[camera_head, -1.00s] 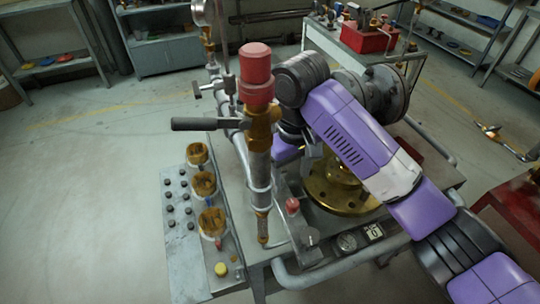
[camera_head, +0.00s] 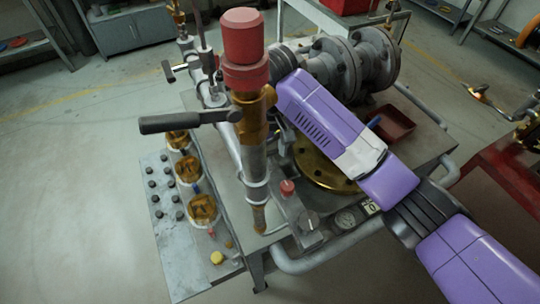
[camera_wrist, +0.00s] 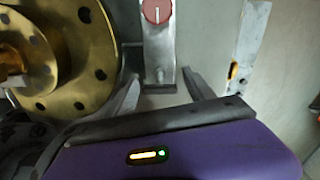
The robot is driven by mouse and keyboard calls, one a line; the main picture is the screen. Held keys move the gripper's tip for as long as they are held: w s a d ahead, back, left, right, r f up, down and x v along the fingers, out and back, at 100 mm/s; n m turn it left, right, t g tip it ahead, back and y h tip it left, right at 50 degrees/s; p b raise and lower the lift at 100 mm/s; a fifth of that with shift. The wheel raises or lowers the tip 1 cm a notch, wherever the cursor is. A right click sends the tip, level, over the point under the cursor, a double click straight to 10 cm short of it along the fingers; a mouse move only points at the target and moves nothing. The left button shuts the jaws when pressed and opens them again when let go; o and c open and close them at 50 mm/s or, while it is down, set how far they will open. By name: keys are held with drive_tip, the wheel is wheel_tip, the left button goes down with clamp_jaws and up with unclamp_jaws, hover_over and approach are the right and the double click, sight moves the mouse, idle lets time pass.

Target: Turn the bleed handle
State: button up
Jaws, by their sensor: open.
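A dark lever handle (camera_head: 190,121) sticks out to the left from a brass valve body (camera_head: 252,112) under a red cap (camera_head: 243,40); it may be the bleed handle. A smaller T-shaped handle (camera_head: 172,72) sits behind it on the pipework. My gripper (camera_wrist: 165,90) is open in the wrist view, its two fingers apart with nothing between the tips. Beyond the fingers is a grey bracket with a red knob (camera_wrist: 156,10) bearing a white line. The same-looking red knob (camera_head: 287,187) shows in the head view. There, my gripper is mostly hidden behind the valve and arm.
A brass flange (camera_wrist: 75,60) lies left of the fingers in the wrist view. Grey pipe flanges (camera_head: 345,65) and a dark red tray (camera_head: 391,124) are behind my arm. Open floor lies left.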

drive_tip(key=shift+f, duration=0.3)
drive_tip(key=c, duration=1.4)
drive_tip(key=shift+o, duration=0.2)
